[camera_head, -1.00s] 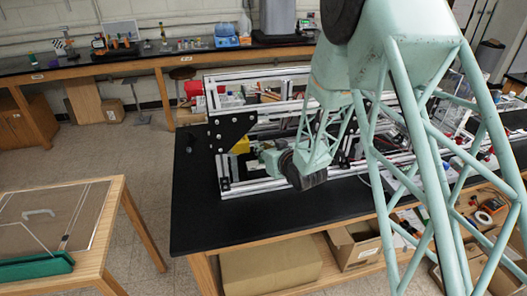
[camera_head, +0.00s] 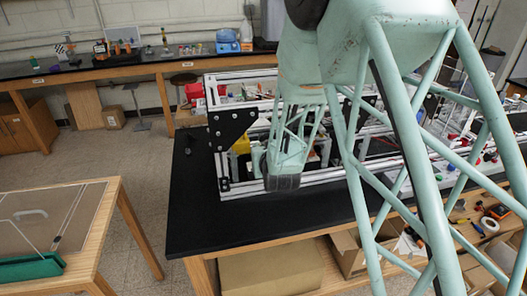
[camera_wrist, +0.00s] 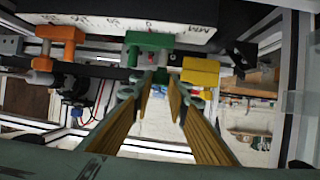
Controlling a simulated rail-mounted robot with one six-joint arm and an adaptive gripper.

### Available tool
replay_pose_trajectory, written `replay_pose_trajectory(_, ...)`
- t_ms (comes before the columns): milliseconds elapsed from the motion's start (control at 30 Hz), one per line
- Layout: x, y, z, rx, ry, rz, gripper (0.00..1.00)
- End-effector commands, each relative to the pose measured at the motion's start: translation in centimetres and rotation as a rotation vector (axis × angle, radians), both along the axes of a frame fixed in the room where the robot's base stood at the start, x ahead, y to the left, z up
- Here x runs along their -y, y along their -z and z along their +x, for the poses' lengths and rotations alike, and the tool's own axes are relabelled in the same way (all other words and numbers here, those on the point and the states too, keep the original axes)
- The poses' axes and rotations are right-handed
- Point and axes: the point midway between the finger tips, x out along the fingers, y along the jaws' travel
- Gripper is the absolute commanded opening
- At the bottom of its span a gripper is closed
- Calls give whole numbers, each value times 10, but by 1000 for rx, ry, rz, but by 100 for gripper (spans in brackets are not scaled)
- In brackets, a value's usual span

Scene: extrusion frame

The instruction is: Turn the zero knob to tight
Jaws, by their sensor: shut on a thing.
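In the wrist view, a green clamp piece (camera_wrist: 149,40) sits under a white millimetre scale (camera_wrist: 110,24). Its small green lower part, seemingly the zero knob (camera_wrist: 160,75), lies between the tips of my gripper (camera_wrist: 162,82). The two ribbed tan fingers converge toward it from below and are shut on it. The fingertips partly hide the knob, so its turn angle cannot be read. In the head view my own arm hides the fingers and the knob.
An orange clamp (camera_wrist: 58,50) stands left of the green one and a yellow block (camera_wrist: 200,72) right of it. A dark rod runs behind my fingertips. The aluminium extrusion frame (camera_head: 217,160) surrounds the work on the black table (camera_head: 195,215).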

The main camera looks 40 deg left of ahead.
Motion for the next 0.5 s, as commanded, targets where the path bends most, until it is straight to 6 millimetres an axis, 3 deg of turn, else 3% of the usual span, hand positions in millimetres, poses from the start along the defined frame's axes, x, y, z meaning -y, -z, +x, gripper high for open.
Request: replay_pose_trajectory(500,-1,-4,1,3,40,6,5)
